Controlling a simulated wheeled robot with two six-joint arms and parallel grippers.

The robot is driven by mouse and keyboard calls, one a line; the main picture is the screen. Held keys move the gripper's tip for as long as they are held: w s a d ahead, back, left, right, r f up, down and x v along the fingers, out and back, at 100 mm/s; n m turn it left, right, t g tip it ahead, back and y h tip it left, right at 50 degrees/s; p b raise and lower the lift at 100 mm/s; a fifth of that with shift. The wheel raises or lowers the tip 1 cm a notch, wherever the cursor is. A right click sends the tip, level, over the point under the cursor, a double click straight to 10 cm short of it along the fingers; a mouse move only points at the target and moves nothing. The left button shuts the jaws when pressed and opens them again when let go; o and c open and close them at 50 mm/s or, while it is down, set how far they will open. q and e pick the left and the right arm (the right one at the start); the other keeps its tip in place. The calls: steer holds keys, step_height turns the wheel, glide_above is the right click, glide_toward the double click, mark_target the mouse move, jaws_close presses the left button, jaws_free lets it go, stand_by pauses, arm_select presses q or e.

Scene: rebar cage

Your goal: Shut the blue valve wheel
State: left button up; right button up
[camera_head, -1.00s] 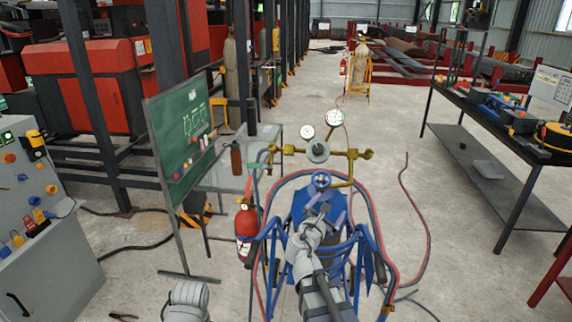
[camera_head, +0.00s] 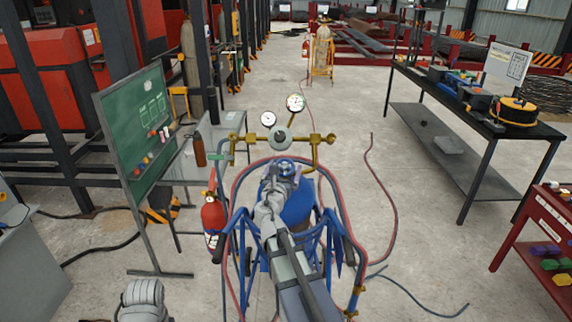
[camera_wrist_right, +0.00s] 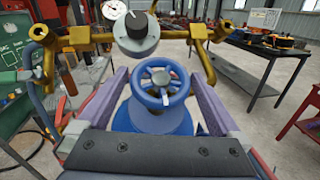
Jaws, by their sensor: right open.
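The blue valve wheel (camera_head: 285,167) sits on top of a blue gas cylinder (camera_head: 298,208), below a brass manifold with gauges. In the right wrist view the wheel (camera_wrist_right: 160,80) is spoked and lies between the two fingers, with a gap on each side. My right gripper (camera_wrist_right: 158,95) is open, its purple-grey fingers reaching to either side of the wheel. In the head view my right gripper (camera_head: 282,182) is just in front of the wheel and hides part of the cylinder. Part of my left arm shows at the bottom left, with its fingers out of view.
The brass manifold (camera_head: 318,138) with a round grey knob (camera_head: 281,139) and two gauges stands just behind the wheel. Red and blue hoses loop around the cylinder. A red fire extinguisher (camera_head: 214,217) and green board (camera_head: 135,125) are left; a black workbench (camera_head: 470,115) is right.

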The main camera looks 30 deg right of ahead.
mark_target(285, 168)
steer(key=shift+x, duration=1.55)
steer(key=shift+c, duration=0.2)
steer(key=c, duration=1.1)
